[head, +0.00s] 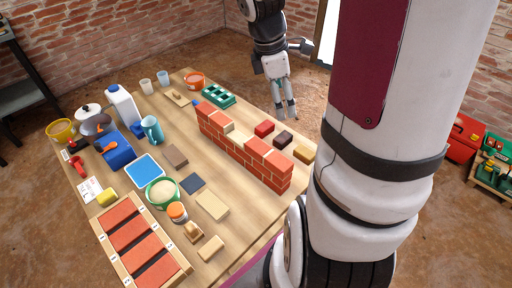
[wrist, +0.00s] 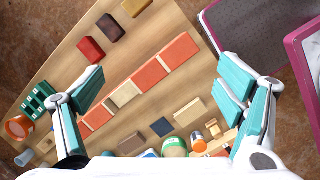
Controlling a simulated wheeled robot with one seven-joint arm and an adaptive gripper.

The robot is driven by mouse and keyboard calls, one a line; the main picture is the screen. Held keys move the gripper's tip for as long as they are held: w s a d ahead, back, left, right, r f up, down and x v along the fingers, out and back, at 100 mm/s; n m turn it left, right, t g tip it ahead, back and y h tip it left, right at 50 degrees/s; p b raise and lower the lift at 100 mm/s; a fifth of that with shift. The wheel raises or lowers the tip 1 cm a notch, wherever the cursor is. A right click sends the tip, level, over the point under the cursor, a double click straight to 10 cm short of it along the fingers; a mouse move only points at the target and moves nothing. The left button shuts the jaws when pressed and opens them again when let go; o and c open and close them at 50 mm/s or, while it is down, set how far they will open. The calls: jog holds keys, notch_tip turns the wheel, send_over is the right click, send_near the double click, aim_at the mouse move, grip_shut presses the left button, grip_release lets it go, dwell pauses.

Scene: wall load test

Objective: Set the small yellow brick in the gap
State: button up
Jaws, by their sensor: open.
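The small yellow brick (head: 304,152) lies on the table near its right edge, at the near end of a row of loose bricks. In the wrist view it is partly cut off at the top edge (wrist: 135,5). The red brick wall (head: 270,172) stands along the table; a pale spot (head: 238,138) in its top course looks like the gap. It also shows pale in the wrist view (wrist: 125,93). My gripper (head: 287,110) is open and empty, above the table's far right edge, apart from the bricks. Both fingers show spread in the wrist view (wrist: 168,88).
A red brick (head: 264,129) and a dark brown brick (head: 283,139) lie in the same row as the yellow one. A green tray (head: 218,95) sits beyond the wall. Buckets, a jug (head: 152,130) and tools crowd the table's left side.

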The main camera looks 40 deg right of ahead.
jog(key=s+a+r+m+t+y, duration=0.1)
jog(key=s+a+r+m, duration=0.3)
jog(key=s+a, duration=0.3)
jog(key=s+a+r+m+t+y, duration=0.1)
jog(key=s+a+r+m, duration=0.4)
jog(key=a, duration=1)
jog(key=s+m+t, duration=0.1)
jog(key=s+m, duration=0.1)
jog(key=s, duration=0.1)
jog(key=shift+s+r+y, duration=0.15)
jog(key=shift+y, duration=0.15)
notch_tip(320, 180, up, 10)
jog(key=t+p, duration=0.2)
jog(key=p, duration=0.6)
jog(key=shift+d, duration=0.15)
